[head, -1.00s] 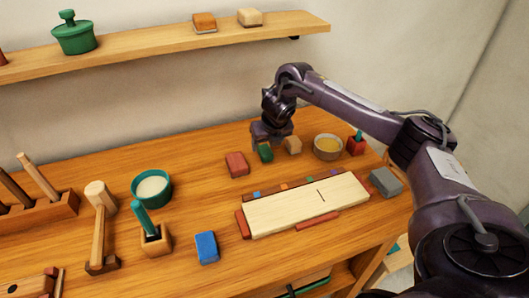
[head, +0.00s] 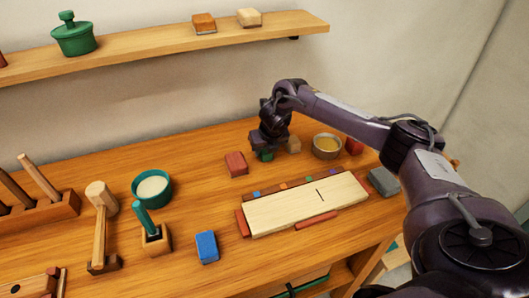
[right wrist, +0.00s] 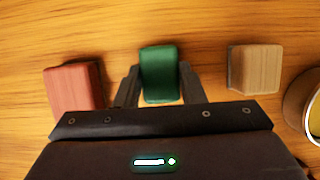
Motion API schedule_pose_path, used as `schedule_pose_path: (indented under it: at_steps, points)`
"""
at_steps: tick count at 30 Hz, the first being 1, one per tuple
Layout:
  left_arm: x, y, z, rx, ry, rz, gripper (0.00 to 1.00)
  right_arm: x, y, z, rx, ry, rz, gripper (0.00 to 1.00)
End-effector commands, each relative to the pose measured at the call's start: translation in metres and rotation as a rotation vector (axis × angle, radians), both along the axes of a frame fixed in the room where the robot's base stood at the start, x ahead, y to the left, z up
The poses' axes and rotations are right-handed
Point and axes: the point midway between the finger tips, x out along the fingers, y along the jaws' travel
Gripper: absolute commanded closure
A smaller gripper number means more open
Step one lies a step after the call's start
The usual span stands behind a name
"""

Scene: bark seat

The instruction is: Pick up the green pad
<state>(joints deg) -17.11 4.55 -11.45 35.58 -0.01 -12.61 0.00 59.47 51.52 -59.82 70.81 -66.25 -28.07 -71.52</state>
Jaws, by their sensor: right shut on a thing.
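The green pad (head: 265,156) is at the back of the bench, partly hidden under my right gripper (head: 266,146). In the right wrist view the green pad (right wrist: 159,72) is between the two dark fingers of the right gripper (right wrist: 160,86), one on each side. The right gripper is shut on the pad. I cannot see a clear gap between the pad and the bench top. My left gripper is not in view.
A red block (head: 236,163) is left of the pad and a tan block (head: 294,144) is close on its right. A bowl (head: 327,146) stands further right. A pale board (head: 300,205) lies in front, with a blue block (head: 207,247) to its left.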

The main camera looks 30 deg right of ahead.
Motion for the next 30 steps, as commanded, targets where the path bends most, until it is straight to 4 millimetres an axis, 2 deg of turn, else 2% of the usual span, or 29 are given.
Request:
schedule_pose_path:
  at_steps: [5, 8, 21, 25, 30]
  points:
    - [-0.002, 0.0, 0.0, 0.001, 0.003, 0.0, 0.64, 0.0, 0.0, 0.002, 0.0, -0.001, 0.0, 0.88]
    - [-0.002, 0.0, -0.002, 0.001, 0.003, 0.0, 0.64, 0.001, 0.0, 0.009, 0.0, -0.004, 0.0, 0.88]
    - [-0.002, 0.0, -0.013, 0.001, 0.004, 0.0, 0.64, 0.001, 0.0, 0.089, 0.0, -0.004, 0.0, 0.88]
    - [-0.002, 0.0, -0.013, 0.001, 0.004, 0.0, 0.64, 0.001, 0.0, 0.099, 0.0, -0.002, -0.001, 0.88]
    - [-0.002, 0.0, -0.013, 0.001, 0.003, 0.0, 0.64, 0.0, 0.0, 0.101, 0.0, -0.001, -0.001, 0.88]
